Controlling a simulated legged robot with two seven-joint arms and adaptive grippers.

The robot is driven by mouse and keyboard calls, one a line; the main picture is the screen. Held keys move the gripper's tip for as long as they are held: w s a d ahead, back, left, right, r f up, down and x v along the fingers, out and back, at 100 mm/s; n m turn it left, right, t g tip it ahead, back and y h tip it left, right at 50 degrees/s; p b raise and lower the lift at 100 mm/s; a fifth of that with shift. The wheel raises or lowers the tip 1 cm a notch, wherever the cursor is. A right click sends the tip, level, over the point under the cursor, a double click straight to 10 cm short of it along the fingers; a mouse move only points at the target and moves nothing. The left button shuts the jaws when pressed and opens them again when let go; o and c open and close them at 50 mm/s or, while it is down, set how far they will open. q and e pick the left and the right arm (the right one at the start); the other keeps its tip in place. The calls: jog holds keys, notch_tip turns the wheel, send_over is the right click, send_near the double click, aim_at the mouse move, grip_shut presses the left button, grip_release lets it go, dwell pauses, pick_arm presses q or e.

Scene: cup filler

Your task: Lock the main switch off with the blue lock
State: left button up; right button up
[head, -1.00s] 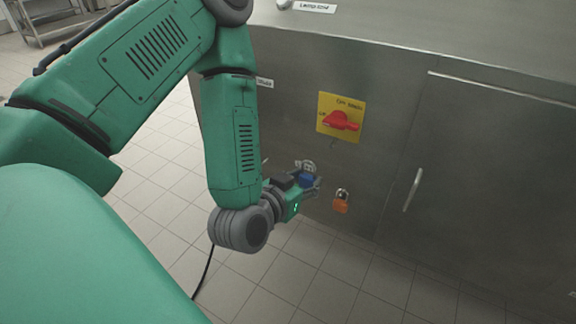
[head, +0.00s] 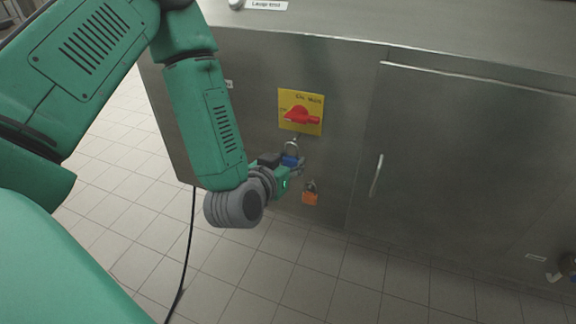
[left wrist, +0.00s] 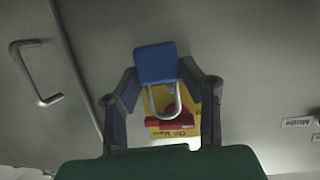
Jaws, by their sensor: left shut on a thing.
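The main switch is a red rotary handle (head: 300,116) on a yellow plate (head: 287,98) on the steel cabinet front. The handle points right in the head view. My left gripper (head: 294,163) is shut on the blue lock (head: 290,160), just below the plate. The lock's metal shackle points up towards the switch and looks apart from it. In the left wrist view the blue lock body (left wrist: 155,63) sits between the fingers, its shackle overlapping the red handle (left wrist: 168,123) and yellow plate (left wrist: 184,104) behind. The gap in depth is hard to tell. My right gripper is not in view.
An orange padlock (head: 310,198) hangs on the cabinet front below and right of the gripper. A cabinet door with a vertical handle (head: 376,175) is to the right. The steel worktop (head: 400,35) runs above. Tiled floor is open below.

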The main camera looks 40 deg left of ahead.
pick_arm(q)
jog(key=shift+w+a+f, duration=0.2)
jog(key=shift+w+a, duration=0.5)
jog(key=shift+w, duration=0.35)
jog(key=shift+w+d+b, duration=0.2)
jog(key=shift+w+b, duration=0.15)
jog(key=shift+w, duration=0.35)
jog(key=shift+w+a+f, duration=0.1)
jog(key=shift+w+f, duration=0.05)
jog(key=shift+w, duration=0.2)
jog(key=shift+w+a+f, duration=0.2)
jog(key=shift+a, duration=0.1)
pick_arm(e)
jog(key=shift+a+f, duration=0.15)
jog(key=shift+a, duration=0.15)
pick_arm(q)
jog(key=shift+d, duration=0.15)
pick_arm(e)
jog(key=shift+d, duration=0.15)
pick_arm(q)
jog(key=o, duration=1.3)
